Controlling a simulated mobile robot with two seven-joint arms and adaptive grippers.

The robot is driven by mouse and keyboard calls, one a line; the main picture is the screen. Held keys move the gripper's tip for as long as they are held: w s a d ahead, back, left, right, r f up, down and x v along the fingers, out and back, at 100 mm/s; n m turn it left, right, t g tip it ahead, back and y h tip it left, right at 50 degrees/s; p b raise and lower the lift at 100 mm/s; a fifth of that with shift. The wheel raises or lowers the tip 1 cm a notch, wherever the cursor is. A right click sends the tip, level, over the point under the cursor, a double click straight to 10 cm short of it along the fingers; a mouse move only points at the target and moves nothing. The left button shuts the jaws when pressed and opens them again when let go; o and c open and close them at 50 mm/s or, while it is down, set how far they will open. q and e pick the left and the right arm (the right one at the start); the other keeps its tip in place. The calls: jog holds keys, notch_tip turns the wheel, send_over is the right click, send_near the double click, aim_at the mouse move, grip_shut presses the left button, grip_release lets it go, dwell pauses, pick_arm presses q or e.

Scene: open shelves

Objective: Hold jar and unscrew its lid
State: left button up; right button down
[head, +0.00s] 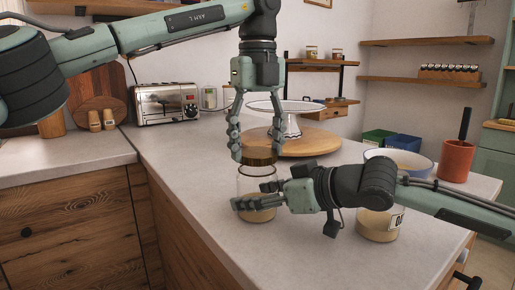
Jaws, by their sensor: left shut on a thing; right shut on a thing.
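A clear glass jar (246,184) with a tan filling at its bottom stands upright on the pale counter. My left gripper (256,157) points straight down from above and is shut on the lid. My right gripper (255,196) comes in from the right, low over the counter, and is shut on the jar's body. Its fingers hide part of the glass.
A second jar (376,232) with tan contents stands partly behind my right arm. A white bowl (412,165) and a terracotta pot (457,160) are at right, a toaster (165,103) at left. The front-left counter is clear.

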aim_at(258, 151)
pick_arm(q)
jog(key=shift+r, duration=0.5)
jog(key=shift+r, duration=2)
pick_arm(e)
jog(key=shift+c, duration=1.3)
grip_release()
jog(key=shift+d, duration=0.1)
